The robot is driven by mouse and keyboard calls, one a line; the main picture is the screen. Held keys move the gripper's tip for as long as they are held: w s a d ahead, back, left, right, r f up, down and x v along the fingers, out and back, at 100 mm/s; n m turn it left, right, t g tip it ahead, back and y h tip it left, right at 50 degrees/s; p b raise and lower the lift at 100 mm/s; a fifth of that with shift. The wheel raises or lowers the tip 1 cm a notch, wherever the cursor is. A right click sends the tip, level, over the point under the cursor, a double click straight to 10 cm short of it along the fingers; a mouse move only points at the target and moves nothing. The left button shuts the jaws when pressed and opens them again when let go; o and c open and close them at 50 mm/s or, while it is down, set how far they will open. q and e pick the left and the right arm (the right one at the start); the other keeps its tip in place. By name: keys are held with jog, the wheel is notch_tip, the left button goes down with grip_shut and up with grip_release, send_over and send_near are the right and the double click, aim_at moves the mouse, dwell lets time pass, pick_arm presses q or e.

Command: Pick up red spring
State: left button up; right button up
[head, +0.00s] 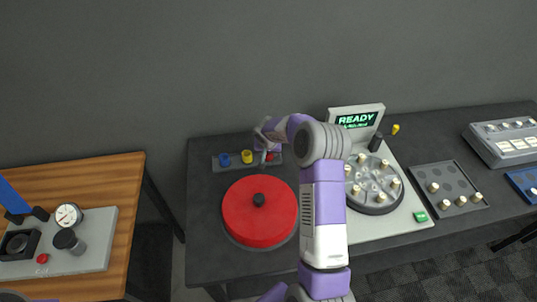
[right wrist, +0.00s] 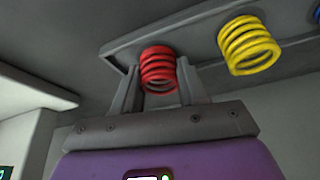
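The red spring (right wrist: 158,70) stands between the two fingers of my right gripper (right wrist: 158,82) in the right wrist view. One finger is on each side, very close to the coils. I cannot tell whether they press on it. The far end of the spring meets the grey rack (right wrist: 125,48). In the head view only a bit of the red spring (head: 270,156) shows beside my right gripper (head: 265,148), at the right end of the rack. My left gripper is not in view.
A yellow spring (head: 247,156) and a blue spring (head: 224,160) stand left of the red one in the head view. A large red disc (head: 260,211) with a black knob lies in front. A white console (head: 400,205) with a round carousel is to the right.

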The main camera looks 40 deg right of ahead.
jog(key=c, duration=0.4)
jog(key=shift+o, duration=0.2)
notch_tip(320, 180, up, 13)
jog(key=p, duration=0.2)
